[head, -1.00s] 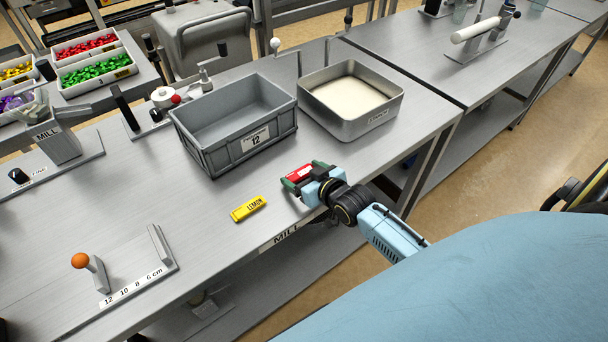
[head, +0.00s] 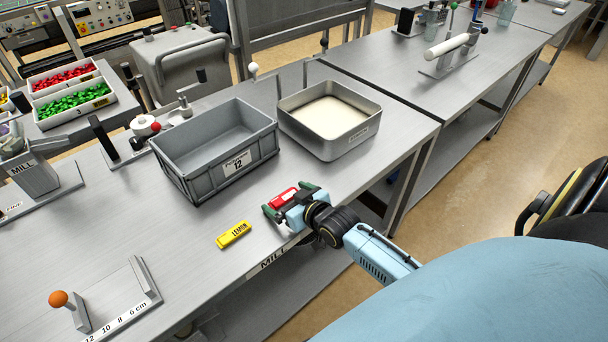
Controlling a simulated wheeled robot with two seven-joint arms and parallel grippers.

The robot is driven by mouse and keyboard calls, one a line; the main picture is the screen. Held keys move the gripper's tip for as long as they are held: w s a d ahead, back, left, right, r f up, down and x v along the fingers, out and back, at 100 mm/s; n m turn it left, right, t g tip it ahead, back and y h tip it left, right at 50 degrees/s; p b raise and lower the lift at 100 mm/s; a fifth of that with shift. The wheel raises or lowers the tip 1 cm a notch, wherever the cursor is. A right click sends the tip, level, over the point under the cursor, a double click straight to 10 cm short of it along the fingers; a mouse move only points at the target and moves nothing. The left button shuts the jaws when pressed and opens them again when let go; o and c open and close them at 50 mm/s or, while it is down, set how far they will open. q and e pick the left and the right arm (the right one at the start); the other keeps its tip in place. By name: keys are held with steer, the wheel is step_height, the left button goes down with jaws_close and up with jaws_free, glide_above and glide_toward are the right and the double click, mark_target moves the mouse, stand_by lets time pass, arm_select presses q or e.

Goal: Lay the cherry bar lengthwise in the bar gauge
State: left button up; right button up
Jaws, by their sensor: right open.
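The cherry bar (head: 283,197), a red block, lies on the table near its front edge. My right gripper (head: 279,206) is open, with its dark green-tipped fingers on either side of the bar. Whether the fingers touch it I cannot tell. The bar gauge (head: 118,312) stands at the lower left of the table, with an orange knob (head: 58,299), upright plates and a scale strip marked 12, 10, 8, 6 cm. Its bed shows no bar. My left gripper is not in view.
A yellow lemon bar (head: 234,235) lies left of the right gripper. A grey crate (head: 187,178) marked 12 and a metal tray of white powder (head: 345,147) stand behind. The table between the lemon bar and the gauge is clear.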

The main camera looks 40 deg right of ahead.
steer(key=a+v, duration=0.1)
steer(key=v, duration=1.2)
steer(key=shift+s+d+p, duration=0.25)
steer(key=shift+d+p, duration=0.15)
steer(key=shift+d, duration=0.05)
steer(key=shift+f, duration=0.1)
